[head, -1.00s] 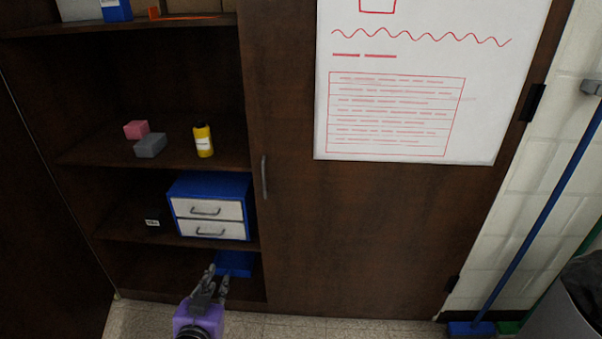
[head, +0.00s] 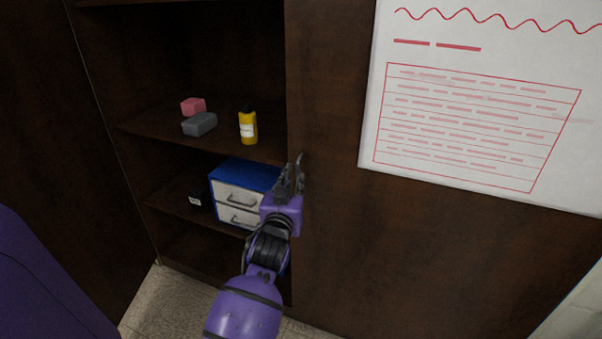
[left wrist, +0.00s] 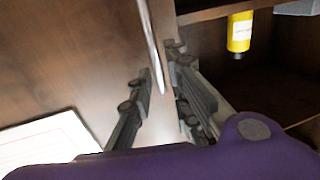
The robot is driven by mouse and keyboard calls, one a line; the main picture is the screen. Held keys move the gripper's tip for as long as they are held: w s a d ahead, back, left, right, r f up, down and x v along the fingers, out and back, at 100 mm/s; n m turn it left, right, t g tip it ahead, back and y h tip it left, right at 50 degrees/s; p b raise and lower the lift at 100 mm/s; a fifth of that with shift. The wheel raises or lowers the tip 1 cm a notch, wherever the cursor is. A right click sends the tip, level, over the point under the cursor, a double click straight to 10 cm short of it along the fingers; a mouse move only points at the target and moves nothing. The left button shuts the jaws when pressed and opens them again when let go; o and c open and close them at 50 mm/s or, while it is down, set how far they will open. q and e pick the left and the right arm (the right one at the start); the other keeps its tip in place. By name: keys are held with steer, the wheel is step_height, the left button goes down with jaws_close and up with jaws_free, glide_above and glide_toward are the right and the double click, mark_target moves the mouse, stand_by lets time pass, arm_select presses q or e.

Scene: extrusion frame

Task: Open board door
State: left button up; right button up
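The dark brown board door (head: 430,250) stands flush with the shelf unit on the right of the head view, with a white board (head: 480,110) on its face. Its slim metal handle shows in the left wrist view (left wrist: 151,42), with its end between my fingers. In the head view the handle is largely hidden by my left gripper (head: 296,172), which is at the door's left edge. My left gripper (left wrist: 158,105) is open, its fingers on either side of the handle. Whether they touch it I cannot tell. My right gripper is not in view.
Open shelves left of the door hold a yellow bottle (head: 248,127), a pink block (head: 194,106), a grey block (head: 200,124) and a blue drawer box (head: 243,174) close behind my left wrist. Tiled floor (head: 165,300) shows below.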

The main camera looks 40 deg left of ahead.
mark_target(297, 174)
arm_select(q)
steer(key=shift+x, duration=2.15)
steer(key=shift+d, duration=0.15)
jaws_close()
